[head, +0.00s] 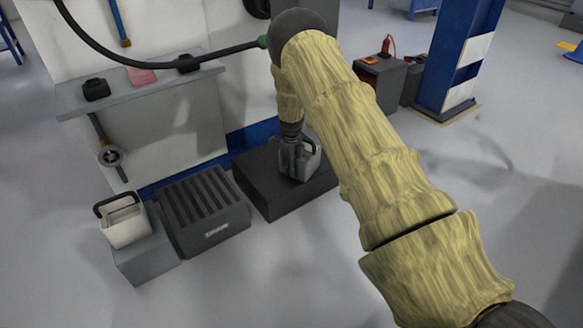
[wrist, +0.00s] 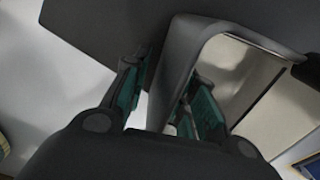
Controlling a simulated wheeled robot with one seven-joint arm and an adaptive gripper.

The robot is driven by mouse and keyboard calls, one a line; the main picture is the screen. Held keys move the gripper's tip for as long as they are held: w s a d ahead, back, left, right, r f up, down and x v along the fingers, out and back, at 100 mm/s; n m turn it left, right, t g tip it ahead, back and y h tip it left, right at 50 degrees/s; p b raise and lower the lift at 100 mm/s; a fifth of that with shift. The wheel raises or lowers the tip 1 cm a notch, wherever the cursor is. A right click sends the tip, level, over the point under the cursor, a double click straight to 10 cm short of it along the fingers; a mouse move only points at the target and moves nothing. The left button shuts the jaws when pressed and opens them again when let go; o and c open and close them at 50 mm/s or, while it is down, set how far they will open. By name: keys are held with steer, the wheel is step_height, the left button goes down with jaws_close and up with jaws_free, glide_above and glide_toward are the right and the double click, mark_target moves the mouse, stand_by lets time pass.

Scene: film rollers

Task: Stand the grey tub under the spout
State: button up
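The grey tub (head: 305,162), with a dark handle, stands upright on a low dark block (head: 290,203) in the head view. My gripper (head: 289,153) points down at its left side and partly hides it. In the wrist view my gripper (wrist: 167,72) has its teal-padded fingers apart, one on each side of the tub's near wall (wrist: 178,62). The left finger is outside and the right finger seems to be inside the tub. A gap shows between the left finger and the wall. A pipe with a round metal end (head: 111,156), perhaps the spout, hangs below the shelf at left.
A whitish tub (head: 124,222) with a black handle stands on a grey block (head: 146,255) at left. A dark slotted box (head: 205,212) lies between the blocks. A shelf (head: 140,87) juts from the wall above. Open floor lies in front.

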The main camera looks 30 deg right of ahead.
steer(key=shift+r, duration=0.1)
step_height(320, 180, up, 8)
steer(key=p, duration=0.4)
steer(key=shift+f, duration=0.2)
steer(key=shift+a, duration=0.1)
